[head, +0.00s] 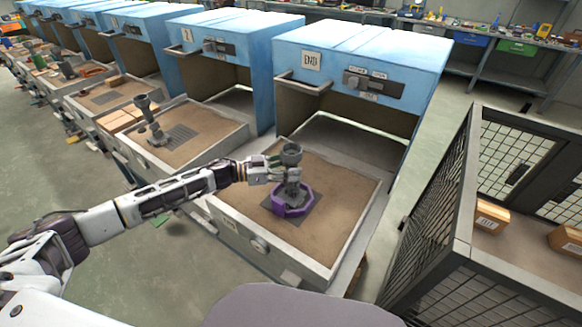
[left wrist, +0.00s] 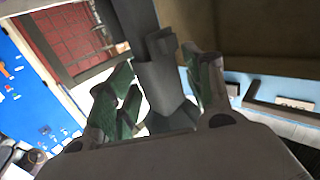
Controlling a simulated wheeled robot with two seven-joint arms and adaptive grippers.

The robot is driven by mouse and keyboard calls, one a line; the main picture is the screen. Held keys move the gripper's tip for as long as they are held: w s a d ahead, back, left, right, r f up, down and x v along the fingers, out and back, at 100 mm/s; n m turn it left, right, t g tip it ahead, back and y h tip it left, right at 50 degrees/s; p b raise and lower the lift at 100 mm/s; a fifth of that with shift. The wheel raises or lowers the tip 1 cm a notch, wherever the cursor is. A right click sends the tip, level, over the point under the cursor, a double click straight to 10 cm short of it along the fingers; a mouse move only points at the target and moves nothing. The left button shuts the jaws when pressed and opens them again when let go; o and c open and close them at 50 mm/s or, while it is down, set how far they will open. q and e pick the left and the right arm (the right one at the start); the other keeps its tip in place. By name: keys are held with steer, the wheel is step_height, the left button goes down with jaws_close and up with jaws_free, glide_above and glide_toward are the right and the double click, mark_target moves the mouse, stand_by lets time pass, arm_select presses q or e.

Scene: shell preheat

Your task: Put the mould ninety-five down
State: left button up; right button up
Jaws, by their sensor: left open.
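A grey mould (head: 293,188), with a cup-shaped top and a purple octagonal ring (head: 292,206) around its base, stands upright on a dark grid plate (head: 302,217). The plate lies in the sandy tray of the END oven. I cannot read a number on the mould. My left gripper (head: 281,168) is at the mould's upper stem, coming from the left. In the left wrist view, its green-padded fingers (left wrist: 165,95) are open on either side of the dark grey mould (left wrist: 160,88). The fingers hide part of the stem. My right gripper is out of view.
The blue END oven (head: 360,45) stands open behind the tray (head: 345,225). A similar grey mould (head: 152,120) stands in the tray to the left, near tan blocks (head: 118,118). A mesh cage (head: 440,190) with boxes (head: 491,218) stands at the right.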

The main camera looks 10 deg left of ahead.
arm_select(q)
steer(key=shift+r, duration=0.35)
steer(key=shift+s+a, duration=0.1)
steer(key=shift+a, duration=0.05)
steer(key=v, duration=1.1)
steer(key=shift+a, duration=0.3)
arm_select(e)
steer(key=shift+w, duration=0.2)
arm_select(q)
steer(key=shift+s, duration=0.1)
